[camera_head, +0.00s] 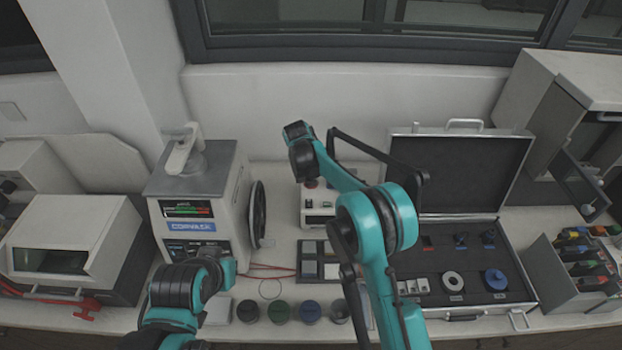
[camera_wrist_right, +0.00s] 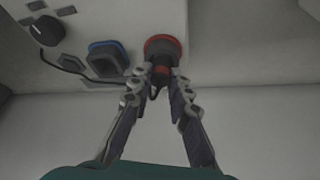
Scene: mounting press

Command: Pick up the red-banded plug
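In the right wrist view, the red-banded plug (camera_wrist_right: 161,73) is a small dark body with a red band, in front of a round red-ringed socket (camera_wrist_right: 160,46) on a pale housing. My right gripper (camera_wrist_right: 162,75) has its fingertips on either side of the plug, with only a narrow space between them. I cannot tell whether both fingers touch it. In the head view my right arm reaches over the bench, and its gripper and the plug cannot be made out there. My left arm is at the lower left, and its gripper cannot be made out.
A blue-edged socket (camera_wrist_right: 108,55) and a black knob (camera_wrist_right: 46,30) sit beside the red one, with a dark cable nearby. On the bench are a Copvask machine (camera_head: 190,222), several round jars (camera_head: 279,311) and an open case (camera_head: 520,285). A rack (camera_head: 560,285) stands at right.

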